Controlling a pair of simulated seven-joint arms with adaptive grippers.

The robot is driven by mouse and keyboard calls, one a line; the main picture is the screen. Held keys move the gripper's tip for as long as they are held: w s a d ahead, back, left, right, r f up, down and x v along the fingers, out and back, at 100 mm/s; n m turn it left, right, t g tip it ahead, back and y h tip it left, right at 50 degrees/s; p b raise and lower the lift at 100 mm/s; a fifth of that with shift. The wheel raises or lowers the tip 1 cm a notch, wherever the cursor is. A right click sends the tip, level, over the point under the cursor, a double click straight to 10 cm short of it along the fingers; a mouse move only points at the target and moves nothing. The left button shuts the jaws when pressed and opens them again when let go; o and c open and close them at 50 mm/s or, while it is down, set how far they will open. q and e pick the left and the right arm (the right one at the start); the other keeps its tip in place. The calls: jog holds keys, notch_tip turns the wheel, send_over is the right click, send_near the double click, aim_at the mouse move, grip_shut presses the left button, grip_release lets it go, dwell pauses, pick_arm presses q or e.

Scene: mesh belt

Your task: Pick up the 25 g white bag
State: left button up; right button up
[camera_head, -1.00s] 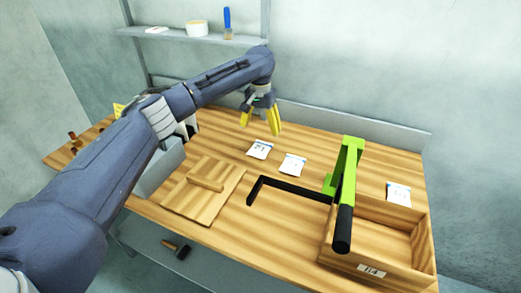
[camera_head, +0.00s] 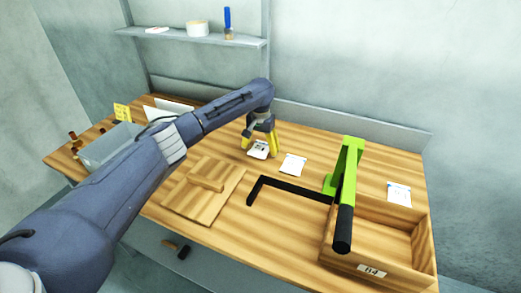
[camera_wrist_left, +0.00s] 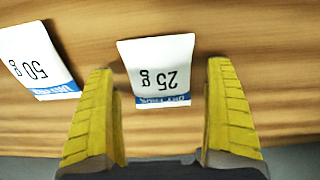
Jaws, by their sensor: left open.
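The 25 g white bag (camera_wrist_left: 157,68) lies flat on the wooden table in the left wrist view, its print upside down and a blue strip at its near edge. In the head view the same bag (camera_head: 258,152) is partly covered by my left gripper (camera_head: 260,144). My left gripper's yellow fingers (camera_wrist_left: 160,108) are open, one to each side of the bag's near end, with nothing held. Whether the fingertips touch the table cannot be told. My right gripper is not in view.
A 50 g bag (camera_wrist_left: 38,62) lies close beside it, also seen in the head view (camera_head: 293,165). Another white bag (camera_head: 399,194) lies farther right. A green-and-black lever device (camera_head: 347,180), a wooden box (camera_head: 428,250), a wooden board (camera_head: 225,199) and a grey bin (camera_head: 97,150) stand around.

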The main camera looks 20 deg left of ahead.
pick_arm(q)
jog(key=shift+f, duration=0.25)
jog(key=c, duration=1.3)
jog(key=shift+o, duration=0.2)
jog(key=shift+r, duration=0.15)
